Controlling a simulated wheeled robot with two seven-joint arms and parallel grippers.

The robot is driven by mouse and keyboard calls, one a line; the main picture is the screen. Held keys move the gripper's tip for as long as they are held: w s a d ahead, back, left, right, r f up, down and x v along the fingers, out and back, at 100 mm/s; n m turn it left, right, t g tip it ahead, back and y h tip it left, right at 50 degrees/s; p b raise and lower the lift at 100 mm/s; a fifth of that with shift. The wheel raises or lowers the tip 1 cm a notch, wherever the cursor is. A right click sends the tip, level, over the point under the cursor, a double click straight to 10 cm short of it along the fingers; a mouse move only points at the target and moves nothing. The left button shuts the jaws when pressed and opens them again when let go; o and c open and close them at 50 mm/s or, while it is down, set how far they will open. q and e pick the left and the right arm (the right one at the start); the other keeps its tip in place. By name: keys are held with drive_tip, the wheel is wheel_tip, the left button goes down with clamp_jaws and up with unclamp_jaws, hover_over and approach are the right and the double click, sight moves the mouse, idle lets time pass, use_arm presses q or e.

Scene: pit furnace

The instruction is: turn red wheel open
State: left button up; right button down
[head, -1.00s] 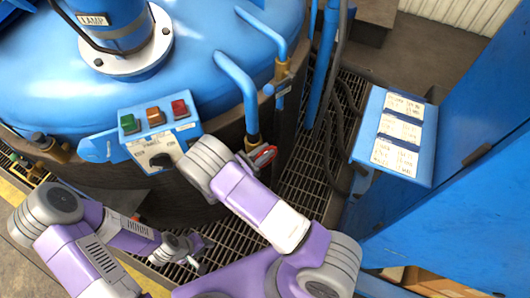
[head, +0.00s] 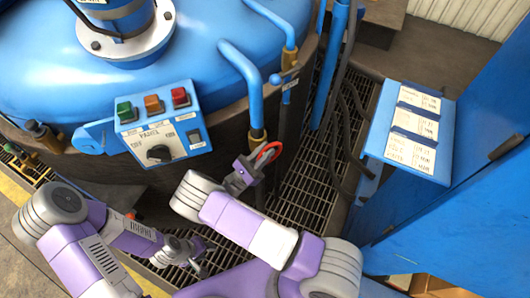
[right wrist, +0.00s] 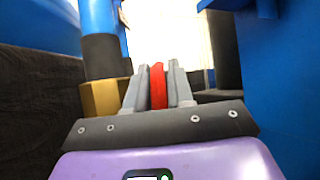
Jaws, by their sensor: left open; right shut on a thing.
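The red wheel (head: 268,152) is a small ring on the blue pipework beside the furnace's dark side wall. In the head view only part of its rim shows; my gripper hides the rest. My right gripper (head: 256,164) is shut on this rim. In the right wrist view, a red strip of the wheel (right wrist: 157,86) stands upright between the two grey fingers of the right gripper (right wrist: 156,92). My left gripper (head: 188,256) is open and low over the floor grating, well apart from the wheel.
The control panel (head: 157,133) with green, orange and red buttons stands left of the wheel. Blue pipes (head: 243,75) with brass fittings rise close by. A blue sign stand (head: 407,132) and blue cabinet (head: 490,180) bound the right. Floor grating (head: 305,195) lies open between.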

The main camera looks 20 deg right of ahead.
idle(0.3)
drive_tip(key=c, duration=1.1)
unclamp_jaws()
drive_tip(key=shift+a+f, duration=0.1)
drive_tip(key=v, duration=0.7)
drive_tip(key=shift+s+a+f, duration=0.1)
drive_tip(key=shift+a+f, duration=0.05)
